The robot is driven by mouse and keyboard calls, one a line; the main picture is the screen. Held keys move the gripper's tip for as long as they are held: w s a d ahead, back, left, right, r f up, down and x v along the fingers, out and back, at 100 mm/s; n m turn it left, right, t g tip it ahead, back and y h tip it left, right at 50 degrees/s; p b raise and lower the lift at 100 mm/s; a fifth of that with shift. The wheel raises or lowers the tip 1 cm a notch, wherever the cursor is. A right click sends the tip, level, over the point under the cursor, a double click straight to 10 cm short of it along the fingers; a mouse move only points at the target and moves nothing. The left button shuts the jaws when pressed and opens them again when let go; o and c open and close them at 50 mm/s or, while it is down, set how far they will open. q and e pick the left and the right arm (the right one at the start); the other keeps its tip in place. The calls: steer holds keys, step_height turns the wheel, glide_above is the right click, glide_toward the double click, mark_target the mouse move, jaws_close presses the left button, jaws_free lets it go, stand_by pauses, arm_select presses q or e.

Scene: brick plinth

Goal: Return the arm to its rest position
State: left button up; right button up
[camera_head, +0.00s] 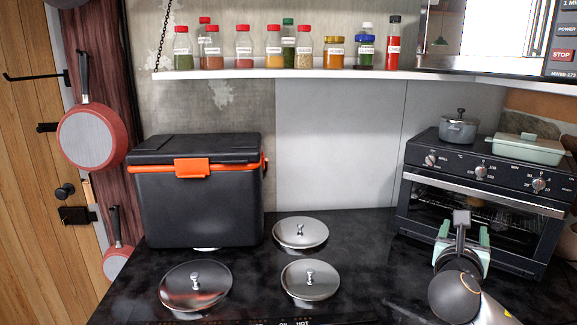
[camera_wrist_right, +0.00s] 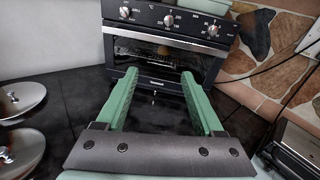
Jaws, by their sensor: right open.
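My right arm comes in from the lower right of the head view. Its gripper (camera_head: 463,233) has two green fingers spread apart, above the dark counter in front of the black oven. In the right wrist view the same gripper (camera_wrist_right: 158,76) shows its fingers apart with nothing between them. The oven (camera_wrist_right: 170,40) stands straight ahead beyond the fingertips. It also fills the right side of the head view (camera_head: 480,202). My left gripper is in neither view.
Three lids (camera_head: 310,281) (camera_head: 196,287) (camera_head: 300,233) lie on the dark counter (camera_head: 375,250). A black cooler with an orange latch (camera_head: 199,205) stands behind left. Spice jars line a shelf (camera_head: 260,73). A grey pot (camera_head: 458,130) and green dish (camera_head: 530,150) sit on the oven.

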steer(key=s+a+f+m+g+y, duration=0.2)
steer(key=s+a+f+m, duration=0.15)
steer(key=f, duration=0.35)
steer(key=s+a+f+m+g+y, duration=0.15)
steer(key=s+f+m, duration=0.25)
steer(key=f, duration=0.4)
steer(key=s+a+f+m+g+y, duration=0.1)
steer(key=s+a+f+m+y, duration=0.25)
steer(key=f, duration=0.35)
steer(key=s+a+f+m+g+y, duration=0.25)
steer(key=s+f+m, duration=0.25)
steer(key=s+m, duration=0.5)
steer(key=s+a+f+m+g+y, duration=0.1)
steer(key=s+f+m+g, duration=0.5)
steer(key=s, duration=0.6)
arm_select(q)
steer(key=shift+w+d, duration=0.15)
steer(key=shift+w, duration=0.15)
arm_select(e)
steer(key=w+a+f+t+y, duration=0.1)
steer(key=w+a+f+t, duration=0.1)
steer(key=f+t, duration=0.2)
steer(key=w+a+f+m+t, duration=0.1)
steer(key=w+a+f+t, duration=0.1)
steer(key=f+t, duration=0.2)
step_height(320, 180, down, 2)
steer(key=shift+w+a+f+y, duration=0.1)
steer(key=shift+w+a+y, duration=0.2)
steer(key=shift+w+y, duration=0.05)
